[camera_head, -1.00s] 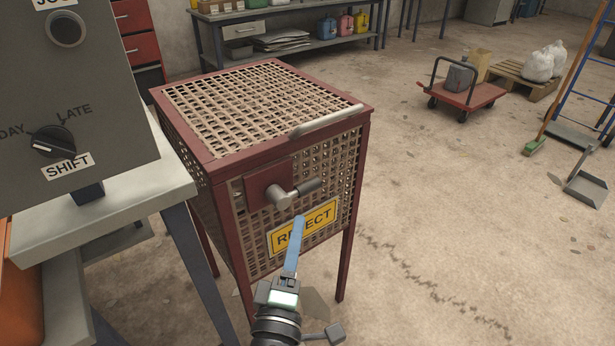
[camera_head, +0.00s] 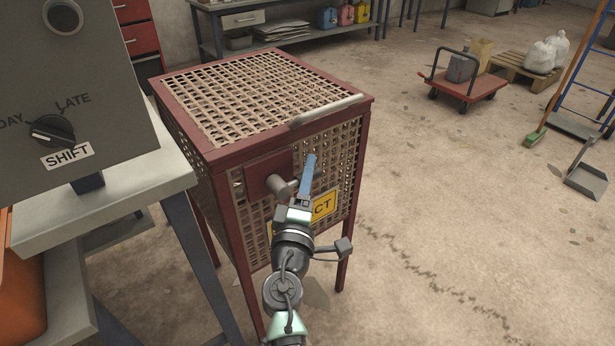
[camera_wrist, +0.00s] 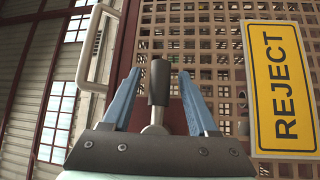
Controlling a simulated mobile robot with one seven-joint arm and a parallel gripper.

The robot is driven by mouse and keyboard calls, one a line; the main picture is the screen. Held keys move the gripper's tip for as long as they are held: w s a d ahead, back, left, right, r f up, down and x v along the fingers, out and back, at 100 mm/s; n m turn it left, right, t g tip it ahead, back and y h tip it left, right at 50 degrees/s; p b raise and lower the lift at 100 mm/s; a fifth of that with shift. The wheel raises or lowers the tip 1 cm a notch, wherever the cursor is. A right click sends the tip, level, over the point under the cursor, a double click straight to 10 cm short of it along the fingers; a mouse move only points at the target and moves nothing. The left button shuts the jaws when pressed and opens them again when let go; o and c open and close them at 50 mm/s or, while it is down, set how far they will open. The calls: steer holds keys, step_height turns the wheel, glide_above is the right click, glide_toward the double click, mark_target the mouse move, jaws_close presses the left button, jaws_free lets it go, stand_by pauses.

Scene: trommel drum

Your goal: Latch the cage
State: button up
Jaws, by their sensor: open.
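The cage (camera_head: 185,135) is a box with a dark red frame and tan lattice sides, standing on legs. Its lid looks closed, with a pale handle bar (camera_head: 328,110) along the top edge. On the front is a red plate (camera_head: 262,172) with a grey latch hub (camera_head: 278,187). In the wrist view the dark latch handle (camera_wrist: 159,82) sits between the blue fingers of my gripper (camera_wrist: 158,85), with gaps on both sides. My gripper also shows in the head view (camera_head: 308,175), at the cage front, and hides most of the latch handle.
A yellow REJECT sign (camera_wrist: 281,85) is on the cage front, right of the fingers in the wrist view. A control panel (camera_head: 80,90) and bench (camera_head: 110,205) stand close at the left. The floor right of the cage is clear up to a red cart (camera_head: 470,88).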

jaws_close()
stand_by(1.4)
